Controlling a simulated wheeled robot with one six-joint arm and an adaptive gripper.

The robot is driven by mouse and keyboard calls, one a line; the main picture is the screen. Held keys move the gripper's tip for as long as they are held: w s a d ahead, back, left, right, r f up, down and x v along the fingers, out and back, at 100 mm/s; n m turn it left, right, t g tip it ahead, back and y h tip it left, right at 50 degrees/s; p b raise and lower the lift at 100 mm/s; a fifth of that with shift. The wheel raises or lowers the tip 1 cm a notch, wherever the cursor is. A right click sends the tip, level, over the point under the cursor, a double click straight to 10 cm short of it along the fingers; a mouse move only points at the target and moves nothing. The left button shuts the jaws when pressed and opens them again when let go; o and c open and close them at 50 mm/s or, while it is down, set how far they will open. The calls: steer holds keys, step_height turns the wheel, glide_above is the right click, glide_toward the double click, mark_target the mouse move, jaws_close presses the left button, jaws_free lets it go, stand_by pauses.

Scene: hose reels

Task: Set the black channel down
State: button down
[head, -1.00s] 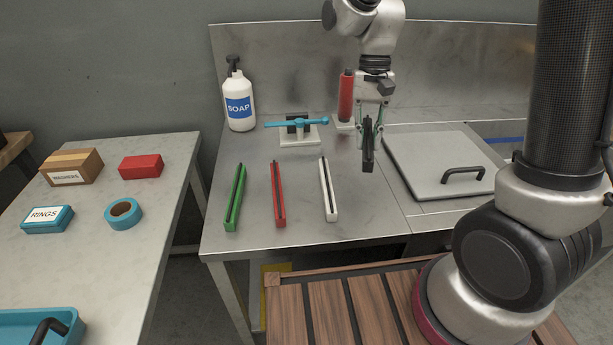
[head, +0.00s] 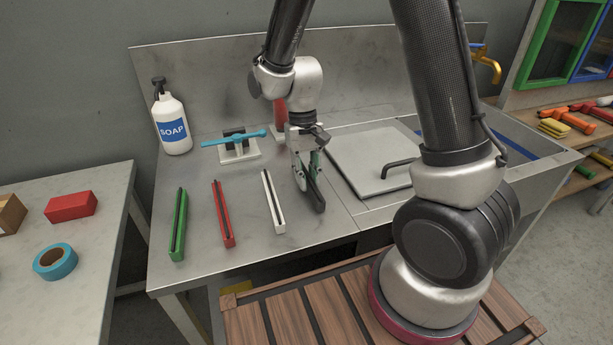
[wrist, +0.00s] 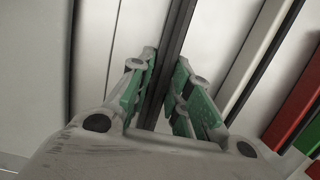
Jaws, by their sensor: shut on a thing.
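The black channel (head: 314,190) is a long dark grooved bar. It lies between the fingers of my gripper (head: 304,170), to the right of the white channel, over the steel counter (head: 335,222). In the wrist view the black channel (wrist: 172,60) runs between the green pads of my gripper (wrist: 165,95), which is shut on it. I cannot tell whether its underside touches the counter. The white channel (head: 273,203), red channel (head: 223,215) and green channel (head: 178,228) lie in a row to the left.
A soap bottle (head: 171,122), a stand with a blue lever (head: 236,142) and a red cylinder (head: 280,112) stand behind. A grey lid with a black handle (head: 369,165) is close on the right. Clear counter lies in front of the channels.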

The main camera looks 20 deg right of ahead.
steer(key=shift+f, duration=0.15)
steer(key=c, duration=1.3)
jaws_free()
steer(key=v, duration=1.1)
steer(key=shift+s+d+r+t, duration=1.15)
steer(key=shift+s+d+r, duration=1)
steer(key=shift+s+d, duration=0.55)
steer(key=shift+s+d+r+t, duration=1.1)
steer(key=shift+s+d+r, duration=1.1)
steer(key=shift+s, duration=0.85)
steer(key=shift+s+d+r+t, duration=1.15)
steer(key=shift+s+d+r, duration=0.95)
steer(key=shift+s+d, duration=0.65)
steer(key=shift+s+a, duration=0.15)
steer(key=shift+a, duration=0.05)
